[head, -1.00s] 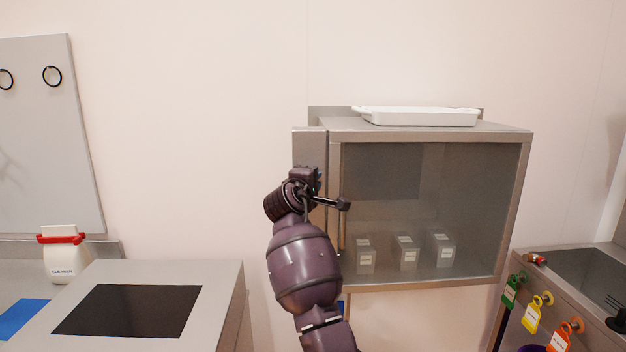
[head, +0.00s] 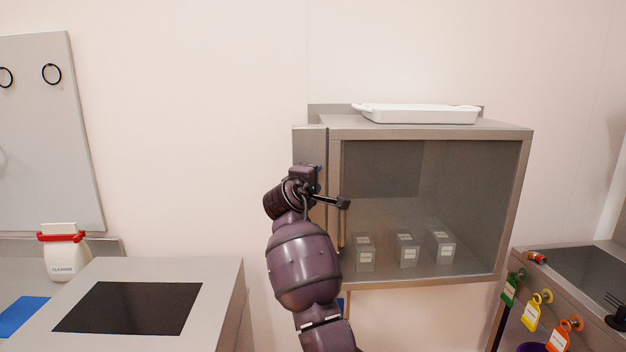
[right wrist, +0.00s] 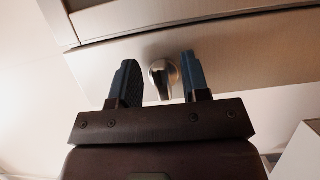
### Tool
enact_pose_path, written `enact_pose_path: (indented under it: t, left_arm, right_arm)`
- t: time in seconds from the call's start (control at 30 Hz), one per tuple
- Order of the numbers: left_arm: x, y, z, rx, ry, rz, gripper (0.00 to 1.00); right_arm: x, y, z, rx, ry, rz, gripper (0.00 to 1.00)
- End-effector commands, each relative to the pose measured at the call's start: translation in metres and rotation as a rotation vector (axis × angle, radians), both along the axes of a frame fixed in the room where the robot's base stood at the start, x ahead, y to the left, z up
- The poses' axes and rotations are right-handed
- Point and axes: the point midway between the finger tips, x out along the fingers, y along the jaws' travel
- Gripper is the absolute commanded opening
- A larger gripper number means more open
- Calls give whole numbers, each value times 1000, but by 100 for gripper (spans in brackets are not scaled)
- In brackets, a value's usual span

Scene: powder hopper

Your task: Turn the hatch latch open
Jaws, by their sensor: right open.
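In the right wrist view my right gripper (right wrist: 159,62) is open, with its two blue fingers on either side of a rounded shiny metal knob (right wrist: 164,74). The knob sits on a brushed metal panel; it looks like the latch, and I cannot tell whether the fingers touch it. In the head view my right gripper (head: 315,178) is at the left front edge of a metal wall cabinet (head: 430,134). My arm hides the knob there. My left gripper is not in view.
A white tray (head: 420,115) lies on the cabinet, and several small grey boxes (head: 404,251) stand inside. At left are a cleaner bottle (head: 63,256) and a counter with a black panel (head: 128,308). Coloured tags (head: 533,312) hang at lower right.

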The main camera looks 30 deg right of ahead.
Motion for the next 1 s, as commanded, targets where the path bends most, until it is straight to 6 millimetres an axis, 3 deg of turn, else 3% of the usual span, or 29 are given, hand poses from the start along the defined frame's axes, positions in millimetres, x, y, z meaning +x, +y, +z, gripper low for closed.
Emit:
enact_pose_path:
  t: [0.6, 1.0]
  left_arm:
    - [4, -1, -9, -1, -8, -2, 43]
    - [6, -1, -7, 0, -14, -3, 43]
  right_arm:
    - [-54, 76, -1, 2, 1, 2, 43]
    - [-62, 86, 0, 2, 1, 0, 43]
